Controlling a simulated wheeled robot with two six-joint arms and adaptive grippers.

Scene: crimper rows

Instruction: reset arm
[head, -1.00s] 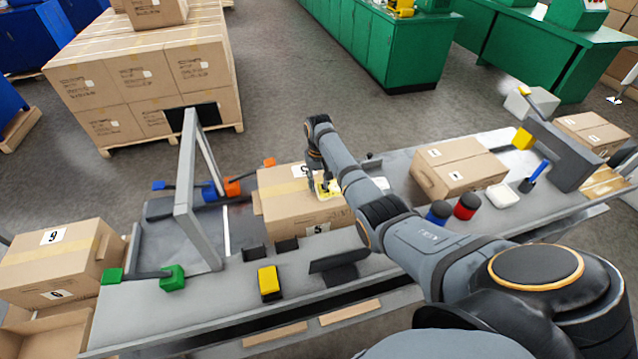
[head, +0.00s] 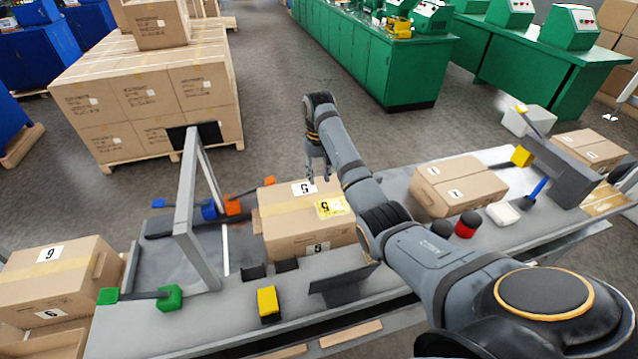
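My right arm reaches in from the lower right of the head view. Its gripper (head: 318,172) hangs above and behind the middle cardboard box, pointing down. The fingers look apart with nothing between them. The middle box (head: 285,232) sits closed on the grey workbench (head: 215,318). It carries white number 5 labels and a yellow label (head: 331,207) on its top, clear of the gripper. My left gripper is not in view.
A grey frame (head: 190,210) stands left of the middle box. Box 6 (head: 55,275) is at the far left. Stacked boxes (head: 145,90) and green cabinets (head: 400,75) stand behind.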

